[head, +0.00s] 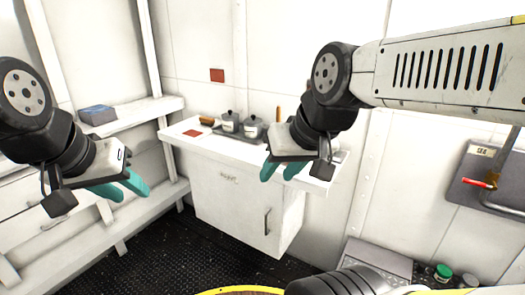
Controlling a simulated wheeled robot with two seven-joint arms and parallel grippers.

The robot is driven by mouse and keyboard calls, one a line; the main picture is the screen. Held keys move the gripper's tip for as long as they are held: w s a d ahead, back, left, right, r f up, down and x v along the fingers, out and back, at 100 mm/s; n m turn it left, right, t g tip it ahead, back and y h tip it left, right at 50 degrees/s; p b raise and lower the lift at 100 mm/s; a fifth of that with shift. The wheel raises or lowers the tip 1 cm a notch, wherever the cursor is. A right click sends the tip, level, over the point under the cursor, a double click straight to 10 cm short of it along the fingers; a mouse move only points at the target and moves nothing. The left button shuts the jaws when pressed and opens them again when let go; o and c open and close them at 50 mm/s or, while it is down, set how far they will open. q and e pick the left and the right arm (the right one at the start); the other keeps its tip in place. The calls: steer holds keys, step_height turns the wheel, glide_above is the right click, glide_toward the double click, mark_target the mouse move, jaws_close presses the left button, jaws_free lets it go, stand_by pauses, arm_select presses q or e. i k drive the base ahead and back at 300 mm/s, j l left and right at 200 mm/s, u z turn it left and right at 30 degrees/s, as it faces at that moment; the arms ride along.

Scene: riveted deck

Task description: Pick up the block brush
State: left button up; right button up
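I cannot tell for certain which thing is the block brush. A small brown block-like item (207,120) lies at the back left of the white counter and may be it; it is too small to make out bristles. An upright orange-brown handle (278,114) also shows behind the pots, its lower end hidden. My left gripper (131,193) hangs left of the counter, its teal fingers apart and empty. My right gripper (279,177) is in front of the counter's right part, its teal fingers apart with nothing between them. It and its wrist hide part of the countertop.
Two lidded pots (230,122) stand on a dark tray at the counter's back. A flat red-brown square (192,133) lies on the left of the white counter (185,146). A blue-grey box (98,115) sits on the left shelf. Dark floor (165,250) is open ahead.

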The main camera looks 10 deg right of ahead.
mark_target(205, 120)
steer(key=i+j+u, duration=0.1)
steer(key=i+u, duration=0.15)
steer(key=i, duration=0.9)
steer(key=i+l+u, duration=0.1)
steer(key=i+u, duration=0.15)
steer(key=i, duration=0.9)
